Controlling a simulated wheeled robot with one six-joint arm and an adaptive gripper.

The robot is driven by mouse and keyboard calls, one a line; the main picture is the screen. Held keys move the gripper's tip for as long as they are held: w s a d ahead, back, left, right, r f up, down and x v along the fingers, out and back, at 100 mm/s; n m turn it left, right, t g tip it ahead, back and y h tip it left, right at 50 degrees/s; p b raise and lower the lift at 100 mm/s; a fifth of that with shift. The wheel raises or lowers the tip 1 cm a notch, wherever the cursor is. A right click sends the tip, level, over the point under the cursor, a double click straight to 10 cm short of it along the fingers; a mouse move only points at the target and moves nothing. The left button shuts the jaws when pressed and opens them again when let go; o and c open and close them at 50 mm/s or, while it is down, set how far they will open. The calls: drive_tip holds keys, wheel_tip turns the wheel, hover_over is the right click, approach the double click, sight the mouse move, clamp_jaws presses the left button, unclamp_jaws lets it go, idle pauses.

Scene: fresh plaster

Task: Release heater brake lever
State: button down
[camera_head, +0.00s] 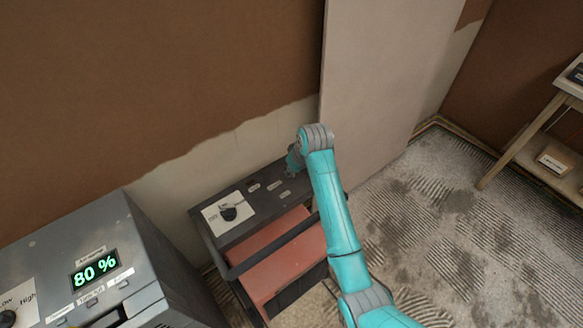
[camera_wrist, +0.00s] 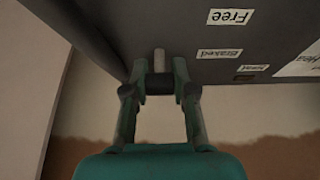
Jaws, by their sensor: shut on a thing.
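The heater (camera_head: 205,232) is a dark-framed unit with a red body and a dark grey top panel. My gripper (camera_head: 294,160) is at the far right end of that panel, partly hidden behind my wrist. In the wrist view, my gripper (camera_wrist: 160,85) is shut on the brake lever, with a finger on each side.
A grey machine (camera_head: 130,240) with a green 80 % display stands at the left front. A pale wall panel (camera_head: 375,80) rises close behind the heater. A wooden shelf (camera_head: 520,140) stands at the far right. The rough plaster-streaked floor between is open.

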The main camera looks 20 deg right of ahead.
drive_tip(key=shift+s+d+t, duration=0.1)
drive_tip(key=shift+s+t, duration=0.2)
drive_tip(key=shift+t, duration=0.3)
drive_tip(key=c, duration=0.9)
unclamp_jaws()
drive_tip(key=v, duration=1.2)
drive_tip(key=shift+s+d+f, duration=0.1)
drive_tip(key=shift+d, duration=0.1)
